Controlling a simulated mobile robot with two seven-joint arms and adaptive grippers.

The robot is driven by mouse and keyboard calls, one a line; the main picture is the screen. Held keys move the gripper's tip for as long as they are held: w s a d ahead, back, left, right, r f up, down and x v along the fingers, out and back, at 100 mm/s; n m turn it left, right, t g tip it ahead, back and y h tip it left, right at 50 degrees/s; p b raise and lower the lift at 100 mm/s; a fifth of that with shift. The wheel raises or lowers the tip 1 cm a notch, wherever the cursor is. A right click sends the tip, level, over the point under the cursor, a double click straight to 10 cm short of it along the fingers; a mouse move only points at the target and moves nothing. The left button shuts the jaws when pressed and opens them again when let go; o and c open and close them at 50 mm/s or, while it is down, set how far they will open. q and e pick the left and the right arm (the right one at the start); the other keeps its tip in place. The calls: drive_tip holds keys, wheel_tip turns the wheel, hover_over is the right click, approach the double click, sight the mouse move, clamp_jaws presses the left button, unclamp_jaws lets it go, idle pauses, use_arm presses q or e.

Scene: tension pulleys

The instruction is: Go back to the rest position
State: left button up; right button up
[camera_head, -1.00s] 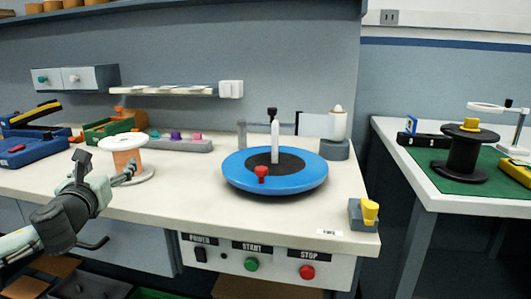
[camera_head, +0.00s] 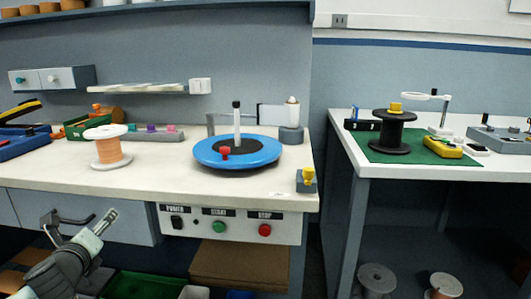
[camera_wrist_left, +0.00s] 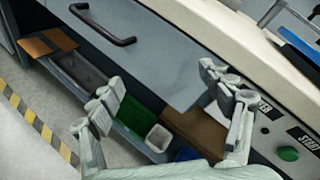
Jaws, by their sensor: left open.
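My left gripper (camera_head: 80,226) is low at the left in the head view, in front of the drawer and below the bench top. In the left wrist view the left gripper (camera_wrist_left: 165,105) has its two fingers spread wide apart with nothing between them. The white spool with copper-coloured winding (camera_head: 109,149) stands upright on the bench, above and apart from the gripper. The blue turntable (camera_head: 270,157) with its upright post stands on the bench further right. My right gripper is in neither view.
The drawer handle (camera_wrist_left: 100,24) juts out close to the left gripper. Below are a green bin (camera_wrist_left: 130,115), a white bin (camera_wrist_left: 158,137) and a cardboard box (camera_head: 240,262). A second bench (camera_head: 400,167) with a black spool (camera_head: 391,133) stands right, across a gap.

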use_arm(q)
drive_tip(key=s+d+f+n+g, duration=0.2)
drive_tip(key=s+f+n, duration=0.2)
drive_tip(key=f, duration=0.3)
drive_tip(key=s+d+f+n+g+h, duration=0.1)
drive_tip(key=s+f+n+g, duration=0.2)
drive_tip(key=f, duration=0.5)
drive_tip(key=s+d+f+n, duration=0.2)
drive_tip(key=s+f+n, duration=0.25)
drive_tip(key=f, duration=0.25)
drive_tip(key=s+d+f+n+g+h, duration=0.1)
drive_tip(key=s+d+f+n+g, duration=0.2)
drive_tip(key=s+f, duration=0.5)
drive_tip(key=s+d+f+n+g+h, duration=0.1)
drive_tip(key=s+d+f+n+g, duration=0.1)
drive_tip(key=s+d+f+n, duration=0.3)
drive_tip(key=s+f+n, duration=0.3)
drive_tip(key=s+f, duration=0.1)
drive_tip(key=s, duration=0.1)
drive_tip(key=shift+s+g, duration=0.25)
drive_tip(key=shift+g, duration=0.15)
